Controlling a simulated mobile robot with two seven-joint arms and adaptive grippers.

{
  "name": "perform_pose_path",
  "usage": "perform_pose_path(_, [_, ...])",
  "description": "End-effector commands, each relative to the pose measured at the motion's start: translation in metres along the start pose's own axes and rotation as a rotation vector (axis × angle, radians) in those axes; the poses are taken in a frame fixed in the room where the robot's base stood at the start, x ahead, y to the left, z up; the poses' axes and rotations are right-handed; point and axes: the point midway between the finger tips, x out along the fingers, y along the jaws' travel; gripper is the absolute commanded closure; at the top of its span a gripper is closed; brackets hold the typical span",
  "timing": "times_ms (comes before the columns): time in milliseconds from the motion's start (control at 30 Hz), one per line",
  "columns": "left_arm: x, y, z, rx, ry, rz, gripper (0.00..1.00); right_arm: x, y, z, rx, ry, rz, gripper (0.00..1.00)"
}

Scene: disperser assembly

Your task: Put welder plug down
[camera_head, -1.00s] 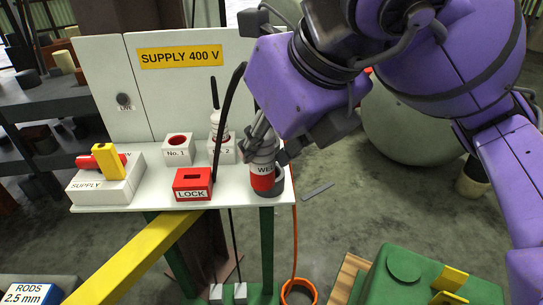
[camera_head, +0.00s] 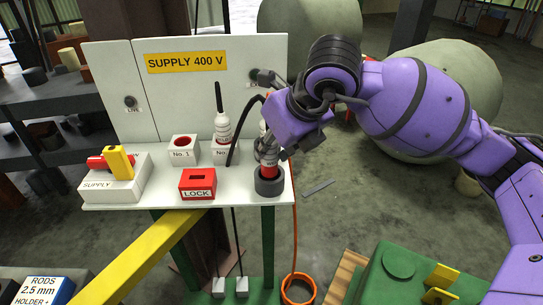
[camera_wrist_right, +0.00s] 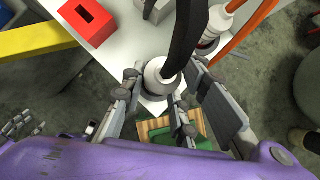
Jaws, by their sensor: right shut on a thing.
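The welder plug (camera_head: 268,170), with a red band, stands upright at the right end of the white shelf. A thick black cable rises from it. My right gripper (camera_head: 268,152) is shut on the plug's upper part. The plug's lower end appears to sit inside a dark grey ring holder (camera_head: 269,185), but I cannot tell whether it is fully down. In the right wrist view, the plug's white top (camera_wrist_right: 160,77) is between the fingers, and the black cable (camera_wrist_right: 184,40) passes close to the camera.
A red LOCK block (camera_head: 198,184), sockets No. 1 (camera_head: 183,151) and No. 2, and the SUPPLY block (camera_head: 110,190) stand on the shelf (camera_head: 150,200). A second white plug with an orange cable (camera_wrist_right: 215,22) is close by. A yellow beam (camera_head: 140,255) crosses below.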

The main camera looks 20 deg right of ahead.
Motion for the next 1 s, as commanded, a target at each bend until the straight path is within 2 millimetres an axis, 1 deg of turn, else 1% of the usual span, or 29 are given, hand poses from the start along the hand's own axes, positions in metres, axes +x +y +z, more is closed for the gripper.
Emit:
perform_pose_path(100, [-0.001, 0.000, 0.001, 0.000, -0.002, 0.000, 0.48, 0.017, -0.002, -0.010, 0.000, 0.003, 0.000, 1.00])
perform_pose_path(200, [-0.001, -0.001, 0.002, 0.000, -0.003, -0.001, 0.48, 0.027, -0.002, -0.016, 0.000, 0.002, -0.001, 1.00])
perform_pose_path(533, [-0.001, -0.001, 0.005, 0.000, -0.008, -0.001, 0.48, 0.030, -0.002, -0.018, 0.000, 0.000, -0.001, 1.00])
perform_pose_path(567, [-0.001, -0.001, 0.005, 0.000, -0.008, -0.001, 0.48, 0.030, -0.002, -0.018, 0.000, 0.001, -0.001, 0.71])
perform_pose_path(700, [-0.001, -0.001, 0.005, 0.001, -0.008, -0.001, 0.48, 0.029, -0.002, -0.018, 0.000, 0.001, -0.001, 0.54])
perform_pose_path(1000, [-0.001, -0.001, 0.004, 0.001, -0.006, -0.001, 0.48, 0.028, -0.002, -0.017, 0.000, 0.000, -0.001, 0.54])
